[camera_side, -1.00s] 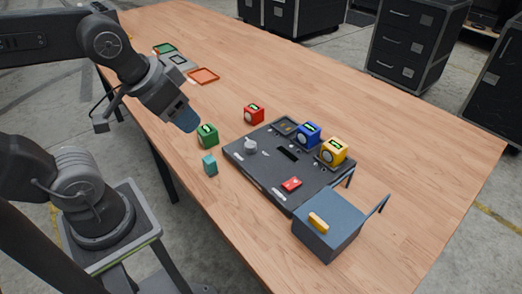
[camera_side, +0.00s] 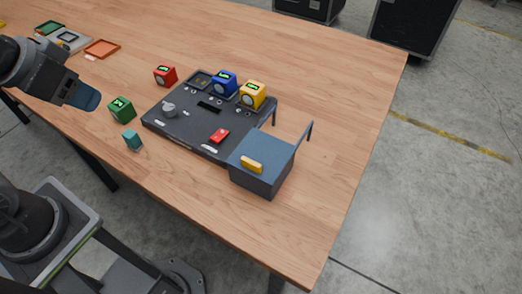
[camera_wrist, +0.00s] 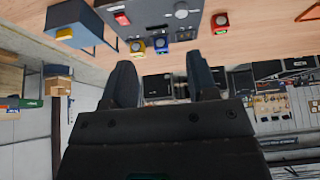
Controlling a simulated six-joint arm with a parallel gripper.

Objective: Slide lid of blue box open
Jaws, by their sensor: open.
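The blue box (camera_side: 258,181) stands at the right front part of the table, against the dark panel. Its flat blue-grey lid (camera_side: 268,147) covers the top and carries a yellow handle (camera_side: 252,165). Two thin dark rails reach out behind the lid. The box (camera_wrist: 75,22) also shows at the upper left of the wrist view, with the yellow handle (camera_wrist: 64,33). My gripper (camera_side: 88,99) is at the left, above the table and well away from the box. In the wrist view its two fingers (camera_wrist: 160,78) stand apart with nothing between them.
The dark panel (camera_side: 190,138) holds a knob, a red switch, and blue (camera_side: 223,82) and yellow (camera_side: 252,95) cubes. Red (camera_side: 165,76), green (camera_side: 121,109) and teal (camera_side: 132,141) blocks stand left of it. Coloured trays (camera_side: 102,48) lie farther back. Table right of the box is clear.

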